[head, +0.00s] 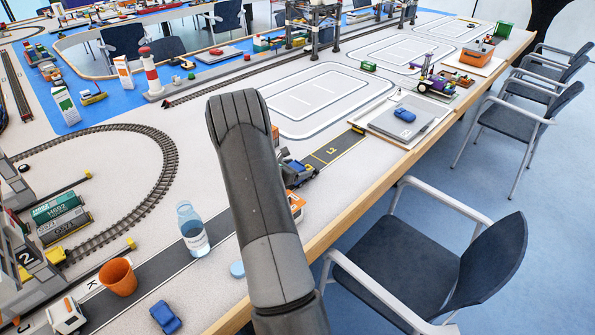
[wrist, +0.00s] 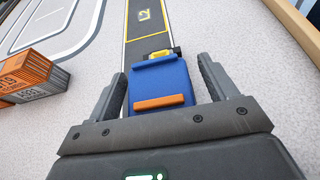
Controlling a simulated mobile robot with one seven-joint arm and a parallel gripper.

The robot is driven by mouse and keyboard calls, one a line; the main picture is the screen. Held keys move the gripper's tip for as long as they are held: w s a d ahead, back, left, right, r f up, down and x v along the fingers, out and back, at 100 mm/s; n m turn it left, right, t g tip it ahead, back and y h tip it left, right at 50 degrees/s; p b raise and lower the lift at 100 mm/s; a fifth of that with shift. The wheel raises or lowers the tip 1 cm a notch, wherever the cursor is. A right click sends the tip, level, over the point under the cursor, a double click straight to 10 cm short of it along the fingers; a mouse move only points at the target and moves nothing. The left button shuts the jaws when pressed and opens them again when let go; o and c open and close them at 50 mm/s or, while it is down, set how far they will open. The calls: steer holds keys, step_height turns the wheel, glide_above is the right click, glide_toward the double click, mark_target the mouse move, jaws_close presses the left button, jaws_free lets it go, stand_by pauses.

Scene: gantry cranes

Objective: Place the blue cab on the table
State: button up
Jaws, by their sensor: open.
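The blue cab (wrist: 160,84) is a blue block with an orange bar on its near side. In the wrist view it sits between the two fingers of my gripper (wrist: 162,70), over the dark road strip. The fingers are open, one on each side of it, with a visible gap at the right finger. What looks like the same cab (head: 293,169) shows in the head view beside my arm, partly hidden by it. The table (head: 330,75) is a long light grey top with a wooden edge.
A bottle (head: 192,229), an orange cup (head: 118,277) and a blue car (head: 165,317) stand left of my arm. Another blue car (head: 405,114) is on a grey pad. Marked bays (head: 325,98) have bare surface. Chairs line the right.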

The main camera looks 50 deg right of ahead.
steer(key=v, duration=1.1)
steer(key=s+a+r+m+y, duration=0.3)
steer(key=s+a+r+m, duration=0.2)
steer(key=a+r, duration=0.3)
steer(key=s+a+r+m+y, duration=0.2)
steer(key=s+a+r+m, duration=0.3)
steer(key=a+r, duration=0.35)
steer(key=s+a+r+m+t+y, duration=0.2)
steer(key=s+a+r+m+y, duration=0.2)
steer(key=s+a, duration=0.3)
steer(key=s+a+r+m+t+y, duration=0.3)
steer(key=s+a, duration=0.4)
steer(key=a, duration=0.7)
steer(key=shift+s+r+m+t+y, duration=0.3)
steer(key=shift+s+r+m+y, duration=0.15)
steer(key=shift+y, duration=0.25)
steer(key=shift+o, duration=0.5)
